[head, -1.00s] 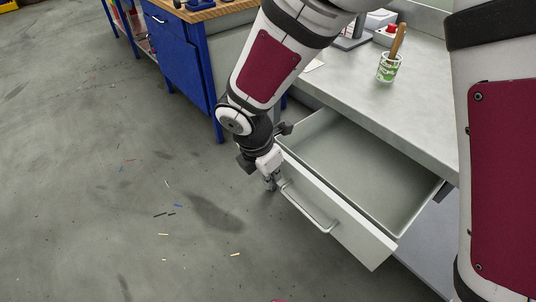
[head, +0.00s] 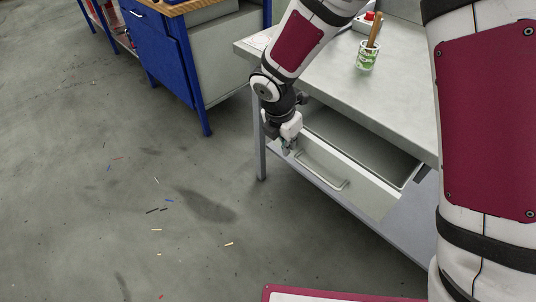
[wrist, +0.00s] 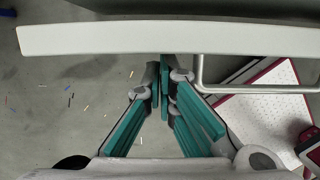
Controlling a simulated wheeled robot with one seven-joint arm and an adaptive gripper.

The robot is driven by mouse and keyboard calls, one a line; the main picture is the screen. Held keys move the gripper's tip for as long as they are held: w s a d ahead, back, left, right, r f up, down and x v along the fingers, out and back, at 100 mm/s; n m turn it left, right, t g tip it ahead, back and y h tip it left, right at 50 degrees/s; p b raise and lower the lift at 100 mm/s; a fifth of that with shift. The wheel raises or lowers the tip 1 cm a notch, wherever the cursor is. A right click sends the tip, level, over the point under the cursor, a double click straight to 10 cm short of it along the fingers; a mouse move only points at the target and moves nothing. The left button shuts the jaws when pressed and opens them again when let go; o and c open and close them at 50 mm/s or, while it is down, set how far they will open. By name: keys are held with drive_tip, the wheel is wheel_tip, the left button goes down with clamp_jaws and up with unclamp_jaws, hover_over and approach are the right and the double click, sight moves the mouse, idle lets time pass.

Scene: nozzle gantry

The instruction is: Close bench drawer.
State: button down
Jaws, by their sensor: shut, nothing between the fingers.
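The grey bench drawer (head: 368,188) is partly open under the bench top in the head view, its empty inside showing as a narrowed strip. Its bar handle (head: 322,172) is on the front panel. In the wrist view the drawer's front panel (wrist: 120,38) spans the top, with the handle (wrist: 240,88) to the right. My gripper (head: 288,148) is shut and empty, at the left part of the drawer front. In the wrist view its fingertips (wrist: 165,62) are close below the panel, left of the handle; I cannot tell whether they touch it.
The bench top (head: 330,85) lies above the drawer, with a patterned cup (head: 367,57) holding a wooden-handled tool. A blue workbench (head: 170,55) stands at the back left. The floor (head: 110,200) at left is open, with small scattered scraps.

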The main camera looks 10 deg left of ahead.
drive_tip(key=w+d, duration=0.2)
drive_tip(key=w, duration=0.1)
drive_tip(key=w+d+p, duration=0.1)
drive_tip(key=w+d, duration=0.4)
drive_tip(key=w, duration=0.2)
drive_tip(key=shift+d+p, duration=0.4)
